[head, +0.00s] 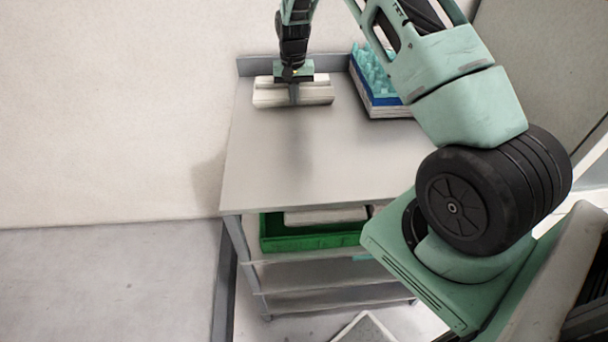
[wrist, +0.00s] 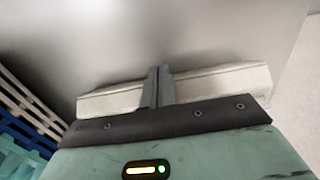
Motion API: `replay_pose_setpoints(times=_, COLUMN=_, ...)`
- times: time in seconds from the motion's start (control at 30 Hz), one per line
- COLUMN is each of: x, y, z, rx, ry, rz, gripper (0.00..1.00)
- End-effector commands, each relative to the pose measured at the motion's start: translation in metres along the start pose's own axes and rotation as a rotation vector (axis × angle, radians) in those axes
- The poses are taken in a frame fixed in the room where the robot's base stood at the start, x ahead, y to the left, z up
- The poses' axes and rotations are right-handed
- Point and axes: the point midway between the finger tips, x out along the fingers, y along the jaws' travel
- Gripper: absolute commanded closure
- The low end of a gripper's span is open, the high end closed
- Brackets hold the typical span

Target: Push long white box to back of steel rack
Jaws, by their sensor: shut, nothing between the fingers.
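The long white box (head: 318,96) lies crosswise on the top of the steel rack (head: 290,155), near its back left part. In the wrist view the box (wrist: 225,80) spans much of the picture's width behind my fingers. My gripper (head: 294,98) is over the box and points down, with its fingers shut and nothing between them. In the wrist view the closed fingers (wrist: 158,84) are in front of the box's middle. I cannot tell whether they touch it. My gripper hides part of the box.
A blue and white stack with teal egg trays (head: 371,70) stands at the right of the box on the rack top. A raised grey lip (head: 256,65) runs along the back edge. A green crate (head: 310,238) sits on the shelf below. The front of the top is clear.

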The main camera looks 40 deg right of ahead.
Motion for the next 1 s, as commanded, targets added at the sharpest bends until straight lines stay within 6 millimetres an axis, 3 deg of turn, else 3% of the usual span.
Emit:
replay_pose_setpoints(times=0.6, x=0.001, y=0.000, z=-0.092, rx=0.000, ry=0.005, rz=-0.001, gripper=1.00)
replay_pose_setpoints(times=0.8, x=0.001, y=0.000, z=-0.110, rx=-0.001, ry=0.003, rz=-0.001, gripper=1.00)
replay_pose_setpoints(times=1.0, x=-0.001, y=0.001, z=-0.115, rx=0.000, ry=0.002, rz=0.000, gripper=1.00)
